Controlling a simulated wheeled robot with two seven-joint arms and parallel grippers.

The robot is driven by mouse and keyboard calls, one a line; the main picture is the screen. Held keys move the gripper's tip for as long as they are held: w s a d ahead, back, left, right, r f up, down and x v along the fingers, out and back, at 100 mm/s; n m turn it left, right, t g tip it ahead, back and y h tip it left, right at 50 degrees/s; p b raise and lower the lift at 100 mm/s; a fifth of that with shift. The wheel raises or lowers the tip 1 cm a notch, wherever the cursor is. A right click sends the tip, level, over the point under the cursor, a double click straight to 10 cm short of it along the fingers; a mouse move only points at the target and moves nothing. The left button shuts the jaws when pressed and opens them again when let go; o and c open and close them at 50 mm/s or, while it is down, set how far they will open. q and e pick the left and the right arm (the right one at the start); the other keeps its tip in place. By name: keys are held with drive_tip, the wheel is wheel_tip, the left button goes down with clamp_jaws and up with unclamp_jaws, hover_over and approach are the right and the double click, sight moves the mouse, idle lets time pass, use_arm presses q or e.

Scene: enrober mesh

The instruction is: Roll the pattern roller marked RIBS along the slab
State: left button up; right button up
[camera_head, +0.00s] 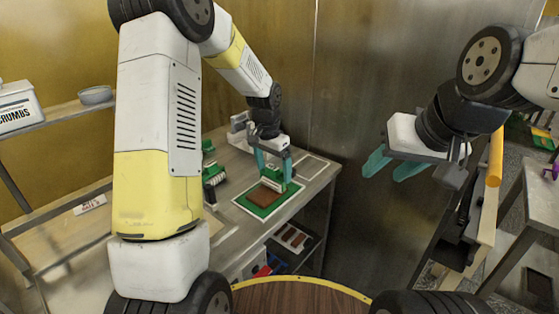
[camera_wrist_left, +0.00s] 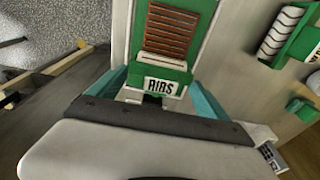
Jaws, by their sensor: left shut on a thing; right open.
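The RIBS roller (camera_wrist_left: 160,87) has a green body and a white label in the left wrist view. My left gripper (camera_head: 274,168) is shut on it, one teal finger on each side. The brown slab (camera_wrist_left: 172,32) lies on a green mat (camera_wrist_left: 197,60) just ahead of the roller and shows raised lines across it. The slab (camera_head: 262,196) also lies flat on its green mat in the head view. Whether the roller touches the slab is hard to tell. My right gripper (camera_head: 397,166) is open and empty in the air, right of the bench.
Another green roller with a ribbed white drum (camera_head: 213,175) stands left of the mat; it also shows in the left wrist view (camera_wrist_left: 283,32). A lower shelf (camera_head: 294,238) holds dark pieces. A metal wall (camera_head: 370,100) stands behind the bench. A CRUMBS tub (camera_head: 17,107) sits far left.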

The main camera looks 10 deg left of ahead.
use_arm(q)
drive_tip(key=shift+s+a, duration=0.75)
drive_tip(key=shift+s, duration=0.35)
drive_tip(key=shift+s+a, duration=0.7)
drive_tip(key=shift+s, duration=0.4)
drive_tip(key=shift+s+a, duration=0.75)
drive_tip(key=shift+s, duration=0.35)
idle(2.6)
drive_tip(key=shift+r, duration=0.15)
wheel_tip(320, 180, up, 7)
idle(1.2)
idle(0.4)
